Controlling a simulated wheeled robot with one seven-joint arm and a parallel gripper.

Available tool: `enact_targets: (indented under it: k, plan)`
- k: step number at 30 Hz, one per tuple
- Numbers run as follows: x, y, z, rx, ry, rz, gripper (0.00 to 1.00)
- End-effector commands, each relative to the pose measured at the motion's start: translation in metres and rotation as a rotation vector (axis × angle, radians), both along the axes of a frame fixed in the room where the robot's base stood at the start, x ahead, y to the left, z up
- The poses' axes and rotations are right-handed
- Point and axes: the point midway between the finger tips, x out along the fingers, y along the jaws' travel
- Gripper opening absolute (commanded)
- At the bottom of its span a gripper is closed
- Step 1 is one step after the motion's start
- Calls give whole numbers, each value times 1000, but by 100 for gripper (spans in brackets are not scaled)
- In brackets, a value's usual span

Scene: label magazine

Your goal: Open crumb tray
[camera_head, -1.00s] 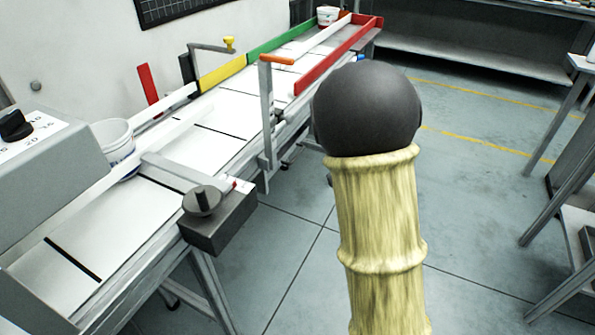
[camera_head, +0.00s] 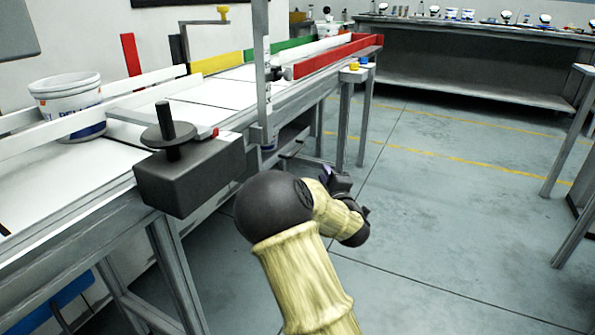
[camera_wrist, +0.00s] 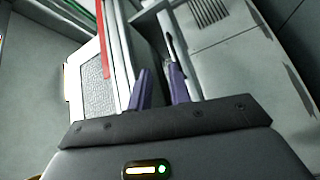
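My gripper shows small and partly hidden at the end of my arm in the head view (camera_head: 328,172), low beside the conveyor bench (camera_head: 205,88). In the wrist view its two purple fingers (camera_wrist: 158,78) stand apart, with a gap between them and no held thing clearly visible. Ahead of the fingers is a pale box-like part with a grey meshed face (camera_wrist: 97,82) and a red strip (camera_wrist: 104,40) along it. A grey slotted panel (camera_wrist: 205,25) lies to the right. I cannot tell which part, if any, is the crumb tray.
A white tub (camera_head: 68,105) stands on the bench. A dark block with a knob (camera_head: 190,172) juts out from the bench's near side. A long worktable (camera_head: 470,80) stands at the back. The floor (camera_head: 440,240) to the right is open.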

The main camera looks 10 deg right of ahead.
Motion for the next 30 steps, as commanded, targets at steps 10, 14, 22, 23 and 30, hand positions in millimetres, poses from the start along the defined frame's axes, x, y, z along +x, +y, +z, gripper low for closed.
enact_targets:
  k: [10,14,22,23,30]
  plan:
    - [7,26,-28,-132,-91,100,20]
    - [7,26,-27,-131,-90,99,20]
    - [12,26,-26,-131,-90,99,20]
    - [14,26,-25,-131,-90,99,20]
    - [44,31,-21,-132,-89,100,20]
